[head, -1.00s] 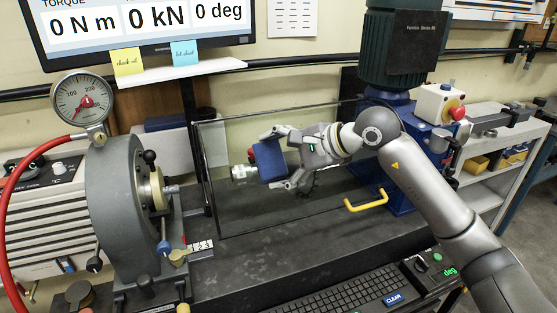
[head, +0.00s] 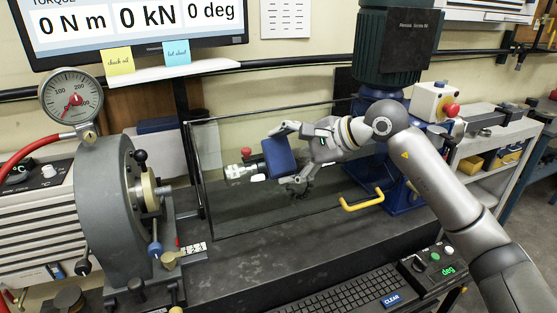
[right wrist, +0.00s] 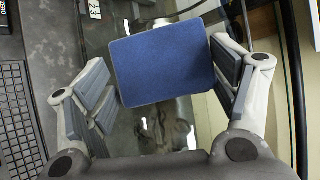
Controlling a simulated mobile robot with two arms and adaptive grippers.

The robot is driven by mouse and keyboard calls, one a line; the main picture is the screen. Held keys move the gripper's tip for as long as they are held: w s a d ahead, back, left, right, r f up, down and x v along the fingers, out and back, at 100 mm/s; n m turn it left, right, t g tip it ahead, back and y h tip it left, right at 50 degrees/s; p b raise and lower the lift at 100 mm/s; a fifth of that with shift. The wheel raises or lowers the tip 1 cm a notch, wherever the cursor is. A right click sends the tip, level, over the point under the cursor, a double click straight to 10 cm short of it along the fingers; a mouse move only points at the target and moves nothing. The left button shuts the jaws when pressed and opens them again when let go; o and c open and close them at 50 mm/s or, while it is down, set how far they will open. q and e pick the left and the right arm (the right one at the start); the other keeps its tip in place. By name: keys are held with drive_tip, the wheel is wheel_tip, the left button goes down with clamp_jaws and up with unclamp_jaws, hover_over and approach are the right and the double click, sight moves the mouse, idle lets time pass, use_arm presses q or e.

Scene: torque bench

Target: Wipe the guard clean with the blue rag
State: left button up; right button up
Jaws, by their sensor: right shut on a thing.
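The guard (head: 235,208) is a clear panel in a thin dark frame, standing upright on the bench across the middle of the head view. My right gripper (head: 283,158) is in front of it, shut on the blue rag (head: 279,157), a flat, pad-like block. In the right wrist view the rag (right wrist: 166,70) sits between the fingers, its broad blue face showing, with the clear guard behind it. I cannot tell whether the rag touches the panel. A blurred brownish patch (right wrist: 165,132) shows below the rag; I cannot tell if it is dirt or a reflection. My left gripper is not in view.
A grey torque machine (head: 112,205) with a dial gauge (head: 71,97) stands left. A yellow handle (head: 362,200) is at the guard's lower right. A keyboard (head: 340,300) and a control box (head: 436,262) lie in front. The dark bench top before the guard is clear.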

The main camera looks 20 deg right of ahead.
sight(272, 158)
drive_tip(key=shift+w+d+b, duration=0.1)
drive_tip(key=shift+d+b, duration=0.3)
drive_tip(key=shift+d, duration=0.35)
drive_tip(key=shift+w+d+f+b, duration=0.1)
drive_tip(key=shift+d+b, duration=0.5)
drive_tip(key=shift+d, duration=1.2)
drive_tip(key=shift+d+b, duration=0.65)
drive_tip(key=shift+d, duration=2.35)
drive_tip(key=shift+a, duration=4.65)
drive_tip(key=shift+s+a, duration=0.2)
drive_tip(key=shift+a, duration=2.55)
drive_tip(key=s+r, duration=0.4)
drive_tip(key=shift+s+d+p, duration=0.15)
drive_tip(key=shift+s+p, duration=0.1)
drive_tip(key=shift+p, duration=0.2)
